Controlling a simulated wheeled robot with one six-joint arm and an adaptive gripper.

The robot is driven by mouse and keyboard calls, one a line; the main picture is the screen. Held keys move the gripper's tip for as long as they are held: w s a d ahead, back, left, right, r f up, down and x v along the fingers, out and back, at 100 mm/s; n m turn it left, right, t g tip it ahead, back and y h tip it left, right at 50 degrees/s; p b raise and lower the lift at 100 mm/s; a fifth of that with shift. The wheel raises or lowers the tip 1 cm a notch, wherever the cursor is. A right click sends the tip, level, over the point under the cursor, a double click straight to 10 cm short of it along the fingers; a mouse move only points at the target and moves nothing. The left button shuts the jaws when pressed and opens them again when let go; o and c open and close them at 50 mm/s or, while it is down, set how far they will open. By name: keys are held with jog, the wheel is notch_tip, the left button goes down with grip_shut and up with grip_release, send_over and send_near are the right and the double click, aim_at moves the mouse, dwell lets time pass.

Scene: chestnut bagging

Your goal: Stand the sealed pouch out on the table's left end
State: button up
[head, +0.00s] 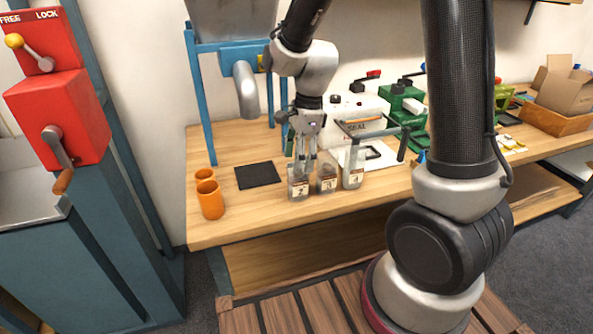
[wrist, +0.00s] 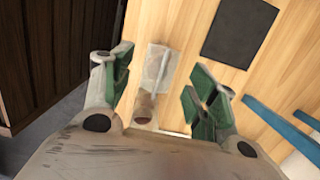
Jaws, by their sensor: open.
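Several clear pouches with brown contents and labels stand close together near the middle of the table's front part: a left one (head: 298,186), a middle one (head: 327,182) and a right one (head: 353,172). My gripper (head: 306,158) is just above the left pouch, pointing down. In the wrist view its green fingers are spread wide (wrist: 160,80), with one clear pouch (wrist: 157,66) in the gap between them, apparently untouched. Whether each pouch top is sealed is too small to tell.
Orange cups (head: 210,198) stand at the left front edge. A blue hopper frame (head: 204,110) rises at the back left. A white sealing machine (head: 350,107) stands behind the pouches.

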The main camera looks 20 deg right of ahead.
jog(key=r, duration=0.4)
jog(key=d+r, duration=0.1)
jog(key=r, duration=0.1)
jog(key=shift+r, duration=0.25)
jog(key=s+d+r+n+t+h, duration=0.1)
jog(key=s+d+r+n+t, duration=0.1)
jog(key=s+d+r+n, duration=0.3)
jog(key=s+d+r+n+t, duration=0.2)
jog(key=s+d+r+n, duration=0.4)
jog(key=s+n, duration=0.7)
jog(key=s+d, duration=0.1)
jog(key=d, duration=0.1)
jog(key=shift+d+r+h, duration=0.25)
jog(key=shift+d+h, duration=0.1)
jog(key=shift+h, duration=0.05)
